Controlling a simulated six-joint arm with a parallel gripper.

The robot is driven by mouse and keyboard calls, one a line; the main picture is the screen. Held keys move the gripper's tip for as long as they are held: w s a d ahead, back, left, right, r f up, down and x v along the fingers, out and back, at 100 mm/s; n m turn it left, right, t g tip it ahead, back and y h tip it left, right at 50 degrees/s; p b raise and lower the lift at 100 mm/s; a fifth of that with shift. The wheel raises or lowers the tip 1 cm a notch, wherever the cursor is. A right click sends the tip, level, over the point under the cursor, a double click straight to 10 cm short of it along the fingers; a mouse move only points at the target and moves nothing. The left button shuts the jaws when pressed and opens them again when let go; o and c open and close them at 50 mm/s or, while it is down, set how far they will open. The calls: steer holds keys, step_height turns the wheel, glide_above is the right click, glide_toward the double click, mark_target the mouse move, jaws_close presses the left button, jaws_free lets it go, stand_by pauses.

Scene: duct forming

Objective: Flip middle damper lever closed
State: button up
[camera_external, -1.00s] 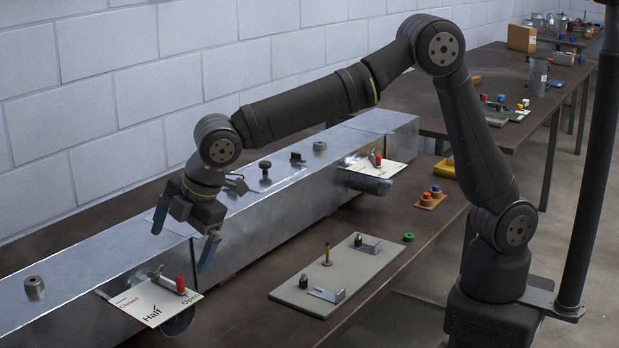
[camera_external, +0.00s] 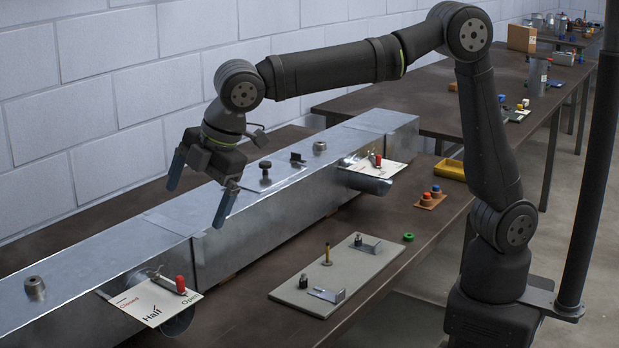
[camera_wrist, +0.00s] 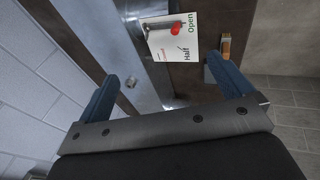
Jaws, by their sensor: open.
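Two damper levers with red knobs show along the metal duct (camera_external: 285,200) in the external view. The nearer lever (camera_external: 165,284) lies over a white card (camera_external: 146,303) marked Closed, Half and Open, with its knob toward Open. The farther lever (camera_external: 376,159) stands over a similar card (camera_external: 385,174). I cannot tell which is the middle one. My gripper (camera_external: 196,205) is open and empty above the duct, between the two, closer to the nearer card. In the wrist view, a red-knobbed lever (camera_wrist: 176,28) and its card (camera_wrist: 168,44) lie beyond the open fingers.
A grey board (camera_external: 340,272) with small metal parts lies on the brown table (camera_external: 265,318). A green ring (camera_external: 408,237), a block with two coloured knobs (camera_external: 430,201) and a yellow tray (camera_external: 450,170) are farther right. Small fittings stand up on the duct top.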

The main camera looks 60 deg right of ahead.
steer(key=c, duration=1.1)
steer(key=shift+d+f, duration=0.15)
steer(key=shift+f, duration=0.05)
steer(key=c, duration=0.3)
steer(key=shift+w+d+f+m+g, duration=0.15)
steer(key=shift+d+f+m+g, duration=0.2)
steer(key=shift+d+f+m, duration=0.15)
steer(key=shift+w+d+f+m+g, duration=0.15)
steer(key=shift+d+f+m+g, duration=0.2)
steer(key=shift+f, duration=0.2)
jaws_close()
steer(key=w+d+f+m+g+y, duration=0.2)
steer(key=d+f+m+y, duration=0.1)
steer(key=m, duration=0.4)
steer(key=w+d+f+m+g+y, duration=0.2)
steer(key=d+f+m+y, duration=0.1)
steer(key=d+m, duration=0.3)
steer(key=shift+w+d+f+m+y, duration=0.15)
steer(key=shift+w+d+m+y, duration=0.15)
steer(key=shift+m+y, duration=0.5)
steer(key=shift+a, duration=0.1)
